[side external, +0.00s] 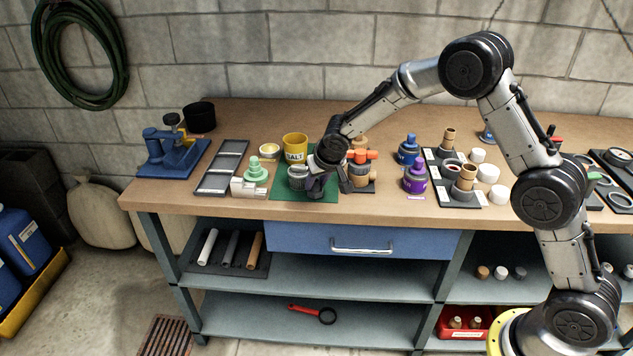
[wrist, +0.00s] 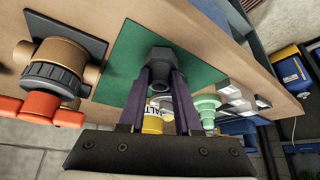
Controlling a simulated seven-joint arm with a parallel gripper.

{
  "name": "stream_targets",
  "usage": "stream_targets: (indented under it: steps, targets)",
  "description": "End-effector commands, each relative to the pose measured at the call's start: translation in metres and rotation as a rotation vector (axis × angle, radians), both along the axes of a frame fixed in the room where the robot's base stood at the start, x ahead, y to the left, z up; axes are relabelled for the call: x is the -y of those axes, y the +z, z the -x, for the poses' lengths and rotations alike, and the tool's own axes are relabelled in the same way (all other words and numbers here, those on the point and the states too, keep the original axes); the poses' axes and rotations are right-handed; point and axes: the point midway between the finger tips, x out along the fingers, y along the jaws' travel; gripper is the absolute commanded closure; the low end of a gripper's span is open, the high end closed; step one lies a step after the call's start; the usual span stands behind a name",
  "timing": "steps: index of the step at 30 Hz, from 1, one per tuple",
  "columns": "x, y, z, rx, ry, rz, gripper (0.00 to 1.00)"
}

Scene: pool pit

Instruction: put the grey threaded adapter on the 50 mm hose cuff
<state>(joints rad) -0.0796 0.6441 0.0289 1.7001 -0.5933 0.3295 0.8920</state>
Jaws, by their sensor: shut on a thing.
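My gripper (wrist: 160,72) is shut on a dark grey piece with a hexagonal collar (wrist: 160,54), which looks like the grey threaded adapter. The piece is at the fingertips, over the green mat (wrist: 118,82); I cannot tell whether it touches the mat. I cannot tell for sure which part is the 50 mm hose cuff.
A tan valve with orange handles (side external: 361,157) stands close on the right. The yellow salt tub (side external: 295,142) is behind, and a pale green stepped fitting (side external: 255,172) is left. Blue (side external: 408,150) and purple (side external: 415,179) bottles stand farther right.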

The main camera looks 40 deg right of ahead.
Motion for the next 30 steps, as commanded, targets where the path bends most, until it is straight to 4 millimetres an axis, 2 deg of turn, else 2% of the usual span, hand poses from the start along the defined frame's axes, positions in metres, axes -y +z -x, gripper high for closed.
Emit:
stream_targets:
  steps: [11,12,17,26,30]
  targets:
    - [0.0,-0.003,0.0,0.001,0.0,0.0,1.0]
    - [0.0,-0.004,0.0,0.001,0.0,-0.001,0.66]
    - [0.0,-0.004,0.0,0.001,0.0,0.0,0.38]
    - [0.0,-0.003,0.0,0.001,0.0,0.0,0.38]
    - [-0.001,0.007,0.004,0.002,0.001,0.0,0.38]
